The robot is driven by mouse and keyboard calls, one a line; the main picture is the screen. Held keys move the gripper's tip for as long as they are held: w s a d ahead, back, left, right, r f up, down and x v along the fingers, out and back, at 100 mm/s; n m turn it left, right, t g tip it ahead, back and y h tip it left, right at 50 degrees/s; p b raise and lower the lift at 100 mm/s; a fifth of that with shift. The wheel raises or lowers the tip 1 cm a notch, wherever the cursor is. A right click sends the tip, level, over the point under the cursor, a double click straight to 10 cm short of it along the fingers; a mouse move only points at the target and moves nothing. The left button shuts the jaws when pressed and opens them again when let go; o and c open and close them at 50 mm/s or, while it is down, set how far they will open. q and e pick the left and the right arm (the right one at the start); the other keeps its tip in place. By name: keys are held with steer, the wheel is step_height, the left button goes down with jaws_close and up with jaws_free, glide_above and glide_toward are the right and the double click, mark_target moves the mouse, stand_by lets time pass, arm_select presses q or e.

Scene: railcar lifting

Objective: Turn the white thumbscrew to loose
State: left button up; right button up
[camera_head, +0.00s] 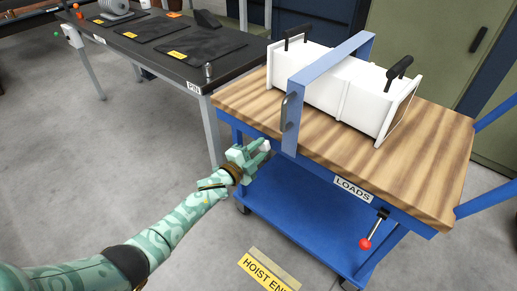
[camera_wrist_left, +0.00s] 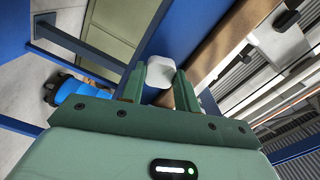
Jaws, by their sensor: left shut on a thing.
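The white thumbscrew (camera_wrist_left: 160,71) shows as a pale rounded knob between the fingertips of my left gripper (camera_wrist_left: 161,82) in the left wrist view. My left gripper (camera_head: 260,148) is shut on it, beside the front left of the blue cart, just below the wooden top. In the head view the thumbscrew (camera_head: 265,145) is a small pale patch at the fingertips. The fingers hide much of it, and I cannot tell how far it is turned. My right gripper is not in view.
A red-knobbed lever (camera_head: 365,243) hangs at the cart's front. A black table (camera_head: 160,30) stands at the back left. The grey floor in front is mostly open.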

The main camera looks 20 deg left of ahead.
arm_select(q)
steer(key=shift+n, duration=1.1)
steer(key=shift+f+n+p, duration=0.1)
steer(key=shift+n+p, duration=0.25)
steer(key=shift+n, duration=0.65)
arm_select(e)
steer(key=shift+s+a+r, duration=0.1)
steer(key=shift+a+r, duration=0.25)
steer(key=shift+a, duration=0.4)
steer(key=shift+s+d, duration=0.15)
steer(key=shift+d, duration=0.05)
arm_select(q)
steer(key=o, duration=0.9)
steer(key=shift+o, duration=0.3)
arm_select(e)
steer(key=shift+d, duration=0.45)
arm_select(q)
steer(key=shift+s, duration=0.1)
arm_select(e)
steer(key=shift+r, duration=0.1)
